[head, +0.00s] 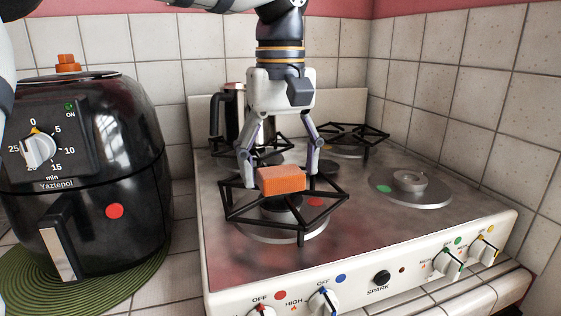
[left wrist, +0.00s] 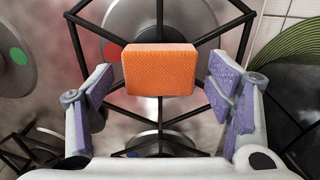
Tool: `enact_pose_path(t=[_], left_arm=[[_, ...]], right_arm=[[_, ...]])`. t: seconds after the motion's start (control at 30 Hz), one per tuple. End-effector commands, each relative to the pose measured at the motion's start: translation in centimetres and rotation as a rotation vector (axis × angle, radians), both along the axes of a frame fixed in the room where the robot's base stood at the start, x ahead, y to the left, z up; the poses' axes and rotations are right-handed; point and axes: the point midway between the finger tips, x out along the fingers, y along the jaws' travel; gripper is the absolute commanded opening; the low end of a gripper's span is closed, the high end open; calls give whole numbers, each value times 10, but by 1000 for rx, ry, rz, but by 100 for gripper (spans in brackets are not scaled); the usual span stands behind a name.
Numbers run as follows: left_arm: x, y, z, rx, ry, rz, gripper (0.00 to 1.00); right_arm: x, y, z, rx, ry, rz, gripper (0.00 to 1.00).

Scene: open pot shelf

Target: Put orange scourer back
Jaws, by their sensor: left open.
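The orange scourer (head: 281,180) is a small textured block on the black pot grate of the front-left burner (head: 240,212). My left gripper (head: 280,178) comes down from above, open, with its fingers on either side of the scourer and slightly behind it. In the left wrist view the scourer (left wrist: 160,70) lies between and just beyond the purple finger pads (left wrist: 160,95), with a gap on both sides. The fingers do not appear to touch it. My right gripper is not in view.
A black air fryer (head: 120,170) stands left on a green round mat (head: 150,275), with an orange object (head: 67,63) on top. A pot with a black handle (head: 232,115) stands at the back. Other grates (head: 345,138) and a bare burner (head: 410,188) are on the stove.

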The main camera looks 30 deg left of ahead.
Motion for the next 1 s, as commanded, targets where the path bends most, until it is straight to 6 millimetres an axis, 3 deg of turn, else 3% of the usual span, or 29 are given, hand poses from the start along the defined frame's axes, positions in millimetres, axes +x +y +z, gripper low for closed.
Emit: enact_pose_path(t=[0.17, 0.4, 0.6, 1.0], left_arm=[[1, 0, 15, 0, -4, 2, 74], [2, 0, 82, 2, -3, 3, 74], [2, 0, 118, 1, 2, 1, 74], [0, 0, 128, -1, 1, 0, 74]], right_arm=[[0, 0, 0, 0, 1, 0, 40], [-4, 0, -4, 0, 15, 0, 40], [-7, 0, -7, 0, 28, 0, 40], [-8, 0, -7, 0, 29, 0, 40]])
